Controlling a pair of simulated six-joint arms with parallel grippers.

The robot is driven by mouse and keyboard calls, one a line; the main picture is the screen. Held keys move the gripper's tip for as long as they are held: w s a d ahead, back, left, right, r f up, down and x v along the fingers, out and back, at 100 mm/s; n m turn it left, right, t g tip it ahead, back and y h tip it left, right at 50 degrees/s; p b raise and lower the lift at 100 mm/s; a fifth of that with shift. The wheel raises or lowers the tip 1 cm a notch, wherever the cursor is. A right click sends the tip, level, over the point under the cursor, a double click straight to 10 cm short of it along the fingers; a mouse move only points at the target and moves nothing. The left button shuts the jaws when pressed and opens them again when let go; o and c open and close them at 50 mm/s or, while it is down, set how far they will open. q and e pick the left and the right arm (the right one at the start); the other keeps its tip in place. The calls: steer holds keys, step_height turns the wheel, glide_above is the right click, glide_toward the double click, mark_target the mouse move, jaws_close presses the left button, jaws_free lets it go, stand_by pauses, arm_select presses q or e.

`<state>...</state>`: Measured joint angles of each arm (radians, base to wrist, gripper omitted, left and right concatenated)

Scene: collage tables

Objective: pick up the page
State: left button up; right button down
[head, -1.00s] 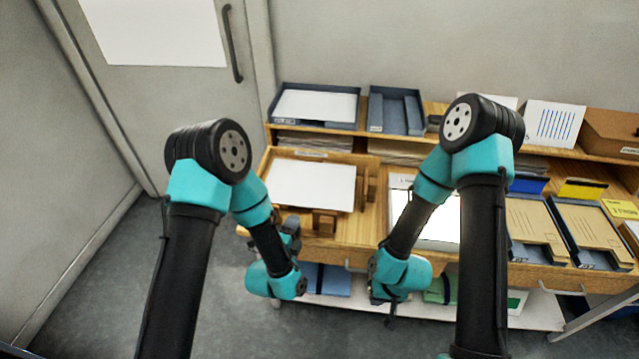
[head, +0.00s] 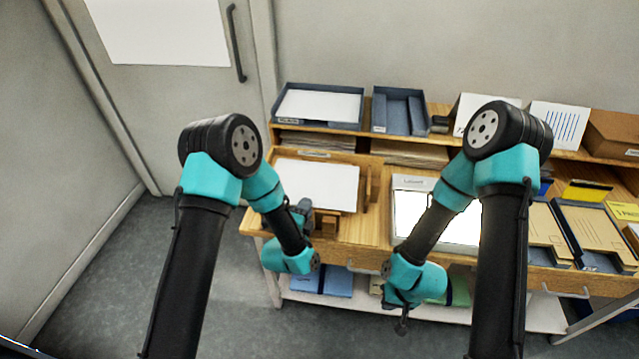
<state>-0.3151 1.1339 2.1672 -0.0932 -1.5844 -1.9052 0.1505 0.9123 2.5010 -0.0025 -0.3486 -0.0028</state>
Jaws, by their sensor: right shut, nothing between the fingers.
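A white page (head: 316,184) lies flat in a wooden tray (head: 262,193) on the left of the table. Another white sheet (head: 320,105) lies in a blue-grey tray on the shelf behind. My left gripper (head: 303,213) is at the front edge of the wooden tray, close to the page's near edge. It is small, dark and partly hidden by my wrist, so its jaws and any contact with the page cannot be made out. My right gripper (head: 402,322) hangs low in front of the table edge, shut and empty, apart from the page.
A bright white panel (head: 408,211) lies right of the wooden tray, partly behind my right arm. Blue-grey trays with tan envelopes (head: 588,226) are at the right. An empty divided tray (head: 392,110) stands on the back shelf. Blue folders (head: 322,279) lie on the lower shelf.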

arm_select(q)
steer(key=shift+w, duration=0.2)
steer(key=shift+c, duration=0.5)
jaws_close()
